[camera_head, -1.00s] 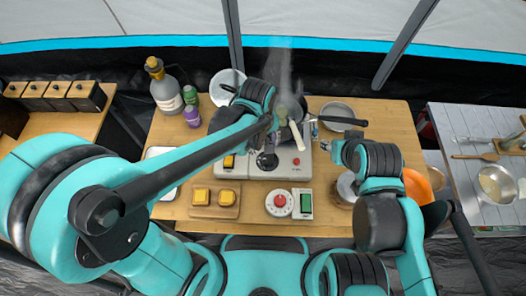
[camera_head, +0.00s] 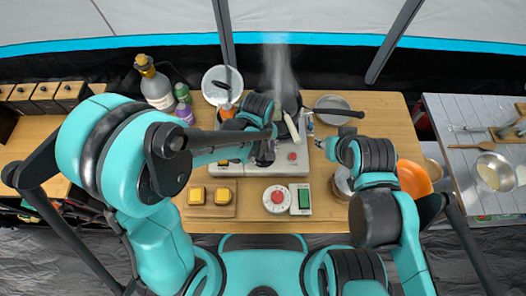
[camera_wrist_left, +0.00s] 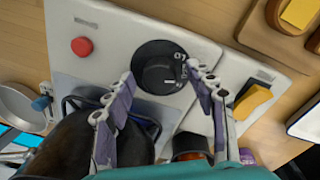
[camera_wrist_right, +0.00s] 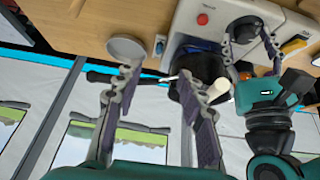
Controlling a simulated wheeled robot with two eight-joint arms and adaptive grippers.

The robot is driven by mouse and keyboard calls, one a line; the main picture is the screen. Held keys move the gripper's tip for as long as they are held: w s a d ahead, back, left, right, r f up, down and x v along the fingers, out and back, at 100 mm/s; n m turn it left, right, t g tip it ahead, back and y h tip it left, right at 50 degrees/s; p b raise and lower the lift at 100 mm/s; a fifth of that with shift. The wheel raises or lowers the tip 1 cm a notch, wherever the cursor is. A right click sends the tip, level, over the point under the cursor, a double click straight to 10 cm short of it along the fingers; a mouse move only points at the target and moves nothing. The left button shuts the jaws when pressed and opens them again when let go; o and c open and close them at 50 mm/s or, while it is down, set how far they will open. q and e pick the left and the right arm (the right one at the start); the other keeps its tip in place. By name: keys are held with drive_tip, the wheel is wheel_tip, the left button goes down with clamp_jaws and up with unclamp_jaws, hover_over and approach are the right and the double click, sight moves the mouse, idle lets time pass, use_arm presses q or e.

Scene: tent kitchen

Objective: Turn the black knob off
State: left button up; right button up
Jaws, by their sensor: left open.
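The black knob (camera_wrist_left: 160,67) with white markings sits on a white stove panel (camera_wrist_left: 125,25) in the left wrist view. It also shows in the right wrist view (camera_wrist_right: 244,30). My left gripper (camera_wrist_left: 160,73) is open, one finger to each side of the knob; I cannot tell whether they touch it. In the head view my left gripper (camera_head: 265,157) is over the front of the stove and hides most of the knob. My right gripper (camera_head: 333,146) is by the stove's right side, and its fingers (camera_wrist_right: 157,73) are apart and empty in the right wrist view.
A red button (camera_wrist_left: 82,46) and a yellow-orange switch (camera_wrist_left: 252,102) flank the knob. A steaming dark pot (camera_head: 290,104) stands behind it, with a white handle (camera_head: 291,126) sticking out. A pan (camera_head: 332,110) is to the right. A timer (camera_head: 277,199) lies in front.

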use_arm(q)
drive_tip(key=c, duration=1.1)
drive_tip(key=shift+c, duration=0.2)
drive_tip(key=shift+m, duration=0.4)
drive_tip(key=m+b, duration=0.1)
drive_tip(key=m, duration=0.3)
drive_tip(key=shift+m, duration=0.3)
drive_tip(key=m, duration=0.5)
drive_tip(key=shift+w+g+b, duration=0.1)
drive_tip(key=shift+g+b, duration=0.2)
drive_tip(key=shift+b, duration=0.1)
drive_tip(key=m, duration=1.1)
drive_tip(key=shift+b, duration=0.4)
drive_tip(key=shift+m+y, duration=0.3)
drive_tip(key=shift+m, duration=0.1)
